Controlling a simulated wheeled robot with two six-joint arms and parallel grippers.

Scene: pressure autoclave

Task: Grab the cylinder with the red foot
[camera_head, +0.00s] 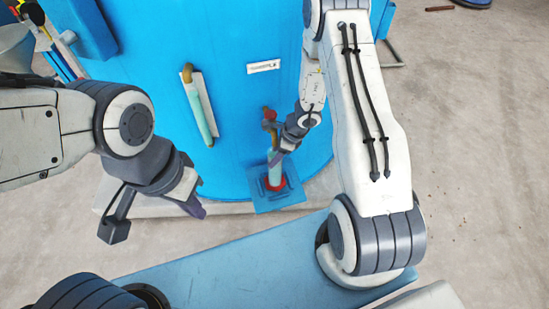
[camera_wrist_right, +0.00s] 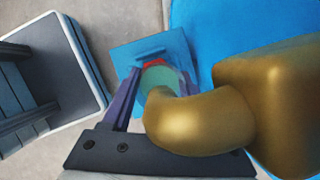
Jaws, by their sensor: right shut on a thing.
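The cylinder with the red foot (camera_head: 274,172) stands upright on a small blue plate at the base of the blue tank. Its body is pale green, with a red ring at the bottom. My right gripper (camera_head: 277,158) is shut on its upper part. In the right wrist view the fingers lie on both sides of the cylinder (camera_wrist_right: 158,77), and the red foot shows beyond it. A brass elbow (camera_wrist_right: 205,122) hides part of the grip. My left gripper (camera_head: 155,214) is open and empty, apart from the tank, at the left.
The big blue tank (camera_head: 150,45) fills the back. A sight tube (camera_head: 200,110) and a white label (camera_head: 263,67) are on its wall. The blue plate (camera_head: 289,197) juts out at its foot. Concrete floor (camera_head: 475,150) is clear at the right.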

